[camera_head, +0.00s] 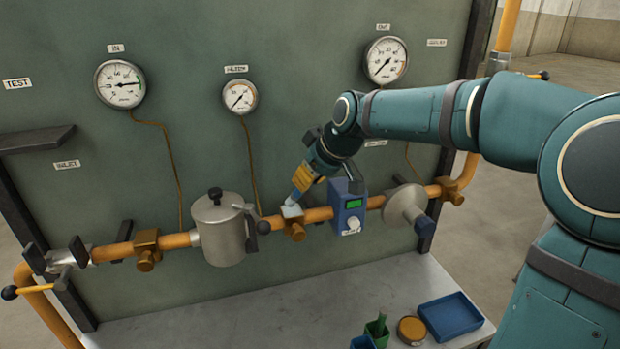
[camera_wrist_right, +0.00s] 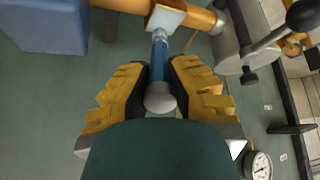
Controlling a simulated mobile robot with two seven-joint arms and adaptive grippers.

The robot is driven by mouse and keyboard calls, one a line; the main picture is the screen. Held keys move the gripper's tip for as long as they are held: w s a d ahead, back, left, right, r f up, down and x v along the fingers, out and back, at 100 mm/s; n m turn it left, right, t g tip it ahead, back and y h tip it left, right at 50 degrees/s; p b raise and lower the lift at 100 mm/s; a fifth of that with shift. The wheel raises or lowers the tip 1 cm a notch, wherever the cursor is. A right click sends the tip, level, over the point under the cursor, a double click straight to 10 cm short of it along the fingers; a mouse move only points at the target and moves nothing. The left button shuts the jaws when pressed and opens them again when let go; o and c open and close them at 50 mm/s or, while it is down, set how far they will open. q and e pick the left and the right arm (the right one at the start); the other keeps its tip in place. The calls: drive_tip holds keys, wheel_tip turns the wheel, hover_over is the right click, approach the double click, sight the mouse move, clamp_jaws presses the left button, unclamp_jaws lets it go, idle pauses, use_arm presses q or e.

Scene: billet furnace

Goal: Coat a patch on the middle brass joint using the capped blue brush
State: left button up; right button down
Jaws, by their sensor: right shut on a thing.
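The blue brush (camera_head: 299,190) is in my right gripper (camera_head: 306,176), its pale head pointing down at the pipe. In the right wrist view the brush's blue handle (camera_wrist_right: 160,62) runs between the yellow fingers of the right gripper (camera_wrist_right: 158,88), with a grey rounded end toward the camera. The middle brass joint (camera_head: 296,232) sits on the orange pipe between the steel canister and the blue box. The brush's pale head (camera_wrist_right: 167,17) is at the top of this joint and appears to touch it; it hides part of the joint. My left gripper is out of view.
The steel canister (camera_head: 222,232) with a lever is left of the joint; the blue box (camera_head: 348,205) with a green display is close on the right. Other brass joints (camera_head: 146,249) sit along the pipe. The bench (camera_head: 250,315) below holds a blue tray (camera_head: 450,317) and an orange-topped tin (camera_head: 411,329).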

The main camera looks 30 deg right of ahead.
drive_tip(key=shift+r+p, duration=2.1)
drive_tip(key=shift+r, duration=0.9)
drive_tip(key=shift+r+p, duration=1.15)
drive_tip(key=shift+r, duration=0.4)
